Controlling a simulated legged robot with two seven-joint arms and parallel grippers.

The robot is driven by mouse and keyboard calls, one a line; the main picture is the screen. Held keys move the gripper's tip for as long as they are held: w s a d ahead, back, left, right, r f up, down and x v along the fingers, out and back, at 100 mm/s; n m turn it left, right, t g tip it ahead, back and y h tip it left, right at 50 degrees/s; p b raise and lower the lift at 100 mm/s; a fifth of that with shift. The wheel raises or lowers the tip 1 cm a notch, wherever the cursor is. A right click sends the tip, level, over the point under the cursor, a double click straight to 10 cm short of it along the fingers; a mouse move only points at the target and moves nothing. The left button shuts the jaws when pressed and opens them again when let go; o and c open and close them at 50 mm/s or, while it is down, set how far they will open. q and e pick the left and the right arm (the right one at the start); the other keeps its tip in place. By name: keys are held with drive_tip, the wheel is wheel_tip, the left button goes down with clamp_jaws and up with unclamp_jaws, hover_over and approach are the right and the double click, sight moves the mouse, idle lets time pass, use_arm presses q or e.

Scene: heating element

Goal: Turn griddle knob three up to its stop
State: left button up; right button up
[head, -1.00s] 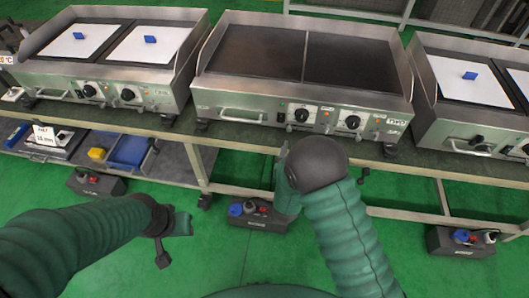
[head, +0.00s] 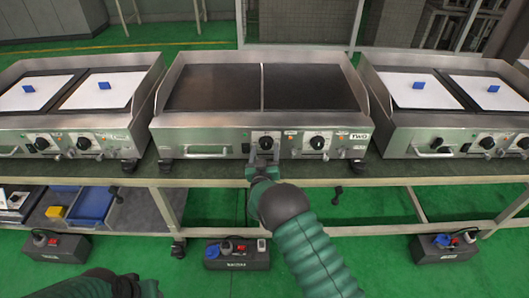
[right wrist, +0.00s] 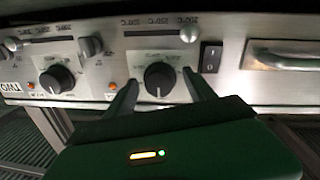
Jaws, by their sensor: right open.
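The middle griddle (head: 165,135), labelled TWO, has two black knobs on its front panel. I see no number three on either. The left knob (head: 266,143) is right above my right gripper (head: 262,166). In the right wrist view, where the panel appears upside down, this knob (right wrist: 160,80) sits between the two open fingers (right wrist: 163,92); I cannot tell if they touch it. Its pale mark points down in that view. The right knob (head: 317,143) is free and also shows in the right wrist view (right wrist: 57,78). My left gripper (head: 130,288) is partly cut off at the bottom edge.
In the right wrist view, a black rocker switch (right wrist: 211,57) and a bar handle (right wrist: 285,57) are beside the knob. Other griddles stand left (head: 100,122) and right (head: 400,130). The bench edge (head: 380,182) runs below. Dark boxes (head: 237,260) sit on the green floor.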

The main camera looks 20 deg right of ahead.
drive_tip(key=shift+w+d, duration=0.25)
drive_tip(key=shift+d, duration=0.2)
drive_tip(key=shift+a, duration=0.2)
drive_tip(key=shift+c, duration=0.2)
drive_tip(key=shift+a, duration=0.25)
drive_tip(key=c, duration=0.5)
drive_tip(key=shift+d, duration=0.2)
drive_tip(key=c, duration=0.8)
use_arm(q)
drive_tip(key=shift+s+d, duration=0.1)
drive_tip(key=shift+d, duration=0.1)
use_arm(e)
drive_tip(key=shift+a, duration=0.1)
